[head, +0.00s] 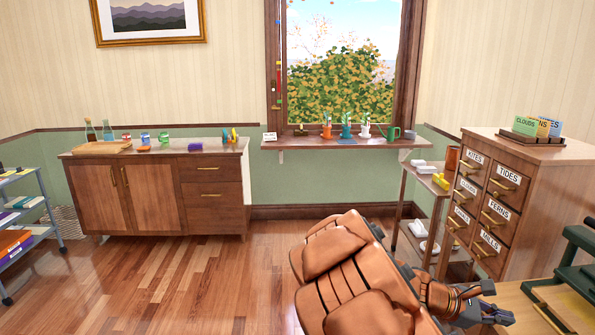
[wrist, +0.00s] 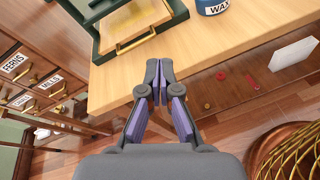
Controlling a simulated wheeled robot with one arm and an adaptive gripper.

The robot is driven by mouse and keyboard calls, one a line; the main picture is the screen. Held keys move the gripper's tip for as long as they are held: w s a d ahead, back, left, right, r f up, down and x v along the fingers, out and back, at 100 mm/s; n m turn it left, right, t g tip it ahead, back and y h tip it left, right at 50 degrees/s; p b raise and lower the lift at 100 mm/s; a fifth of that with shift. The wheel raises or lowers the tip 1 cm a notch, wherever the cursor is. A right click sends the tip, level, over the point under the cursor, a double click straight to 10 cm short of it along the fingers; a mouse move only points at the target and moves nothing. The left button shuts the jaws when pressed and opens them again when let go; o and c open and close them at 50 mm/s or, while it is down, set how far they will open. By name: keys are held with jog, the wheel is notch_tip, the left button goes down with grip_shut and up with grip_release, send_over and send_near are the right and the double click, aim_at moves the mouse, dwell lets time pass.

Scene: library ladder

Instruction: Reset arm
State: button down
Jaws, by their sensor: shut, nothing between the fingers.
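My arm, with copper-coloured covers, reaches to the right in the head view. My gripper (head: 490,302) is low at the right there, close to the edge of a wooden table. In the wrist view my gripper (wrist: 159,88) is shut and empty, its two dark fingers with purple pads meeting at the tips. The fingertips lie over the front edge of the light wooden table (wrist: 205,50). I cannot tell their exact height above it.
A green frame with a wooden board (wrist: 128,30) and a blue WAX tin (wrist: 212,6) stand on the table. A labelled drawer cabinet (head: 540,185) stands behind, a small shelf cart (head: 410,195) beside it. A wire basket (wrist: 290,155) is at lower right. The floor (head: 190,275) at left is clear.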

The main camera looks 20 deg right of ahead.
jog(key=s+a+r+m+t+y+p, duration=0.1)
jog(key=s+a+r+m+y+p, duration=0.1)
jog(key=a, duration=1.1)
jog(key=s+a+r+m+t+y+p, duration=0.1)
jog(key=s+a+r+m+y+p, duration=0.2)
jog(key=a, duration=1)
jog(key=s+a+r+m+t+y+p, duration=0.2)
jog(key=a+y, duration=0.6)
jog(key=a, duration=0.5)
jog(key=s+r+m+p, duration=0.1)
jog(key=s+m, duration=0.1)
jog(key=s, duration=0.1)
jog(key=shift+s, duration=0.25)
jog(key=shift+a, duration=0.1)
